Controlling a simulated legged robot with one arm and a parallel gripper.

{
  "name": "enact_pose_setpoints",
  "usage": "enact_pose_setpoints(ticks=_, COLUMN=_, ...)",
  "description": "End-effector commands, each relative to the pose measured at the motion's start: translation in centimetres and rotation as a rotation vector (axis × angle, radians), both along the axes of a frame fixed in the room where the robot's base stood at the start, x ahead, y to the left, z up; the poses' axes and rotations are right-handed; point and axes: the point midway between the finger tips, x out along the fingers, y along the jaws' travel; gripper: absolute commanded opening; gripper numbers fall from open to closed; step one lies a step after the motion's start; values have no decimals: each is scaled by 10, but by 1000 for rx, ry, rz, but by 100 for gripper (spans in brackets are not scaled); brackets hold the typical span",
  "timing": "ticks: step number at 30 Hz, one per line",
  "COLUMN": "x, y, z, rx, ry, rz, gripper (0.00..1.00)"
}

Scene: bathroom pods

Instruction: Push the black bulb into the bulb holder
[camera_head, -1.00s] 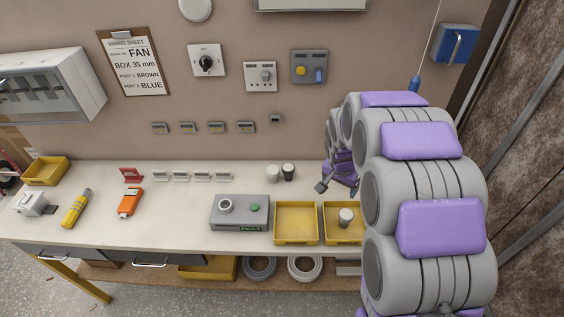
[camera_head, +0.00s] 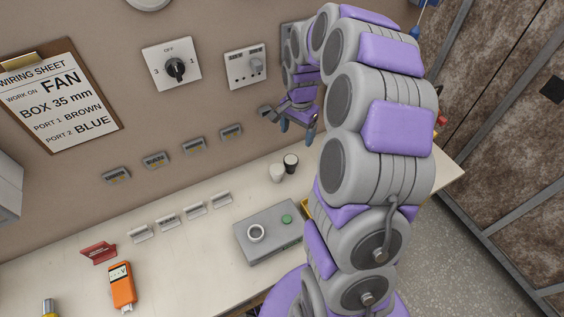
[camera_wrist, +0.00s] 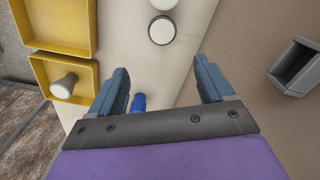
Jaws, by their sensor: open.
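The black bulb (camera_head: 291,162) stands upright on the bench beside a white bulb (camera_head: 277,172). In the wrist view a dark-rimmed round top (camera_wrist: 162,30), which looks like the black bulb, lies beyond my fingertips. The ring is outside the wrist view.
Yellow trays (camera_wrist: 50,25) lie left in the wrist view, one holding a white bulb (camera_wrist: 64,86). A small blue object (camera_wrist: 138,103) shows between the fingers. The wall carries a rotary switch (camera_head: 175,69) and panels. An orange meter (camera_head: 122,287) lies on the bench.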

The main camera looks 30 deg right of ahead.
Motion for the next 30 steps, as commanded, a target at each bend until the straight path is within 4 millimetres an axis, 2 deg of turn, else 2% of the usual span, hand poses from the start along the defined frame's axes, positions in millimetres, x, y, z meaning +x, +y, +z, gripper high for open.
enact_pose_setpoints(ticks=1, x=0, y=3, z=-13, rx=-1, ry=3, rz=2, gripper=81)
enact_pose_setpoints(ticks=3, x=0, y=8, z=-27, rx=-7, ry=7, rz=4, gripper=81)
enact_pose_setpoints(ticks=12, x=1, y=20, z=-80, rx=-19, ry=3, rz=6, gripper=81)
enact_pose_setpoints(ticks=15, x=1, y=16, z=-92, rx=-17, ry=2, rz=5, gripper=81)
enact_pose_setpoints(ticks=22, x=1, y=10, z=-102, rx=-9, ry=1, rz=4, gripper=81)
enact_pose_setpoints(ticks=30, x=1, y=20, z=-138, rx=-14, ry=3, rz=5, gripper=81)
